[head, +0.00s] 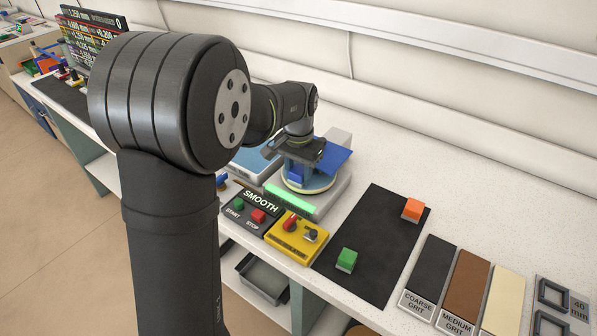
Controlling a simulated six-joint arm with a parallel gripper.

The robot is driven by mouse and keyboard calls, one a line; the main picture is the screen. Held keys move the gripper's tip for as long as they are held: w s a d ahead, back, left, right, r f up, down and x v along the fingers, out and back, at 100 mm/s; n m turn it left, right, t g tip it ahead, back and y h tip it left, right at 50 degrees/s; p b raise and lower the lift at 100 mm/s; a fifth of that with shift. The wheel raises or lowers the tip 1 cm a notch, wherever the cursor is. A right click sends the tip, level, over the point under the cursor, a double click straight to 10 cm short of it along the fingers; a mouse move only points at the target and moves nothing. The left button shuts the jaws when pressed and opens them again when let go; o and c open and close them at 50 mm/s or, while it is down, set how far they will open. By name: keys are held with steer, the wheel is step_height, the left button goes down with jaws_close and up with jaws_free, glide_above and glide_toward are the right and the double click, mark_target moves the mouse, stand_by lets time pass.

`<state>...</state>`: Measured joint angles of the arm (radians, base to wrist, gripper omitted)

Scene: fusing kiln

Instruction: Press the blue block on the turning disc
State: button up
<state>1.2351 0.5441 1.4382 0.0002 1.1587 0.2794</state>
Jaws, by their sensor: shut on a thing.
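The turning disc (312,188) is a pale round plate on a grey machine in the middle of the head view, behind the SMOOTH panel. Whether it is spinning cannot be told from one frame. My gripper (296,164) points down over the disc and is shut on the blue block (295,180). The block is at the disc's left side and mostly hidden by the gripper. Whether it touches the disc is unclear. A flat blue guard (337,160) stands at the disc's right rear.
A green bar (291,199) glows on the machine's front. The SMOOTH panel (247,213) has green and red buttons. A yellow box (296,236) carries knobs. A black mat (361,255) holds a green block (346,259) and an orange block (413,209). Grit strips (467,283) lie right.

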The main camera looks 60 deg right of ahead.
mark_target(299, 169)
stand_by(0.3)
steer(key=shift+r, duration=3.5)
